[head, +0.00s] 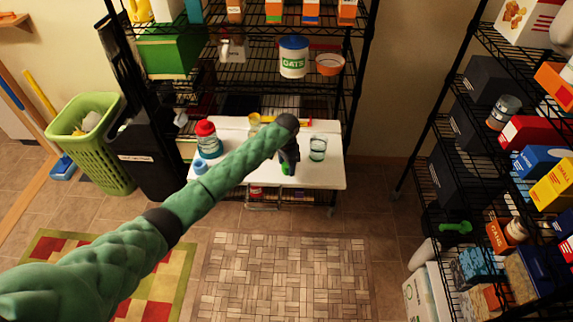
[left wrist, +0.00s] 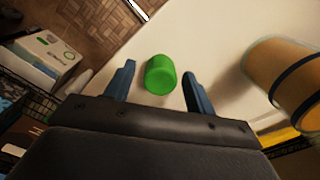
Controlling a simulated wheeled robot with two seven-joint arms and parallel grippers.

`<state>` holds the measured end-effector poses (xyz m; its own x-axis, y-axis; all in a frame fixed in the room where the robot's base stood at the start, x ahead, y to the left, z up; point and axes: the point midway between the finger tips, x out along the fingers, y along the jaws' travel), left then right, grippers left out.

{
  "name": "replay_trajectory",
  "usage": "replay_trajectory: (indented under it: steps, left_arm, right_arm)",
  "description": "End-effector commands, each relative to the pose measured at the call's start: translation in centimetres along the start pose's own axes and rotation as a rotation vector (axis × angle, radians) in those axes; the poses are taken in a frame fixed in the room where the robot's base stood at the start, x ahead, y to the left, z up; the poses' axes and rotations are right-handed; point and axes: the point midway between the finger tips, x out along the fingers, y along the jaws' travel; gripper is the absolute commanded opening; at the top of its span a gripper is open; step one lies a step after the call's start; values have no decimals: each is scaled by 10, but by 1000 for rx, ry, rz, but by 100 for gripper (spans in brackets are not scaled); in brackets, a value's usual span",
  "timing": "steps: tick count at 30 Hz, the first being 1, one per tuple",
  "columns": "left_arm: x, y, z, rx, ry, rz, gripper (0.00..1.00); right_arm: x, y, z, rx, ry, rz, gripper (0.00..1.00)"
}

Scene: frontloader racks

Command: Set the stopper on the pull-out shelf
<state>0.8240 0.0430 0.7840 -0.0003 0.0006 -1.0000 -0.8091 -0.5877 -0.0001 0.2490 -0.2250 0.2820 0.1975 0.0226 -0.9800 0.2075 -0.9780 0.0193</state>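The stopper, a small green cylinder (left wrist: 160,75), is on the white pull-out shelf (left wrist: 215,35) in the left wrist view. My left gripper (left wrist: 158,88) is open, with a blue finger on each side of the stopper and a visible gap to each. In the head view my left gripper (head: 288,166) points down over the white shelf (head: 250,178), and a bit of green shows at its fingertips. The dark hand hides part of the shelf there. I cannot tell whether the stopper touches anything besides the shelf. My right gripper is not in view.
On the shelf stand a red-lidded jar (head: 207,140), a small blue item (head: 200,167), a clear glass (head: 318,149) and a yellow cup (head: 254,122). A yellow cylinder (left wrist: 285,75) is close to the right finger. Loaded racks stand behind and right; the mat area (head: 285,280) is clear.

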Motion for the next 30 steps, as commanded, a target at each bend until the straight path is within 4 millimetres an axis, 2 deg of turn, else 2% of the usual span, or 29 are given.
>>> replay_trajectory:
  steps: [8, 11, 24, 30]
  left_arm:
    - [-7, 0, 0, 1, 1, -1, 55]
    - [-16, 0, -1, 1, 3, -1, 55]
    - [-88, -1, -1, 1, 3, -2, 55]
    - [-112, 0, 0, 0, 1, 0, 55]
  right_arm:
    - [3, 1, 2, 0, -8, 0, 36]
    - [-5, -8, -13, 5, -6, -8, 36]
    - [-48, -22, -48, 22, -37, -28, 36]
    - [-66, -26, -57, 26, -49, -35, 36]
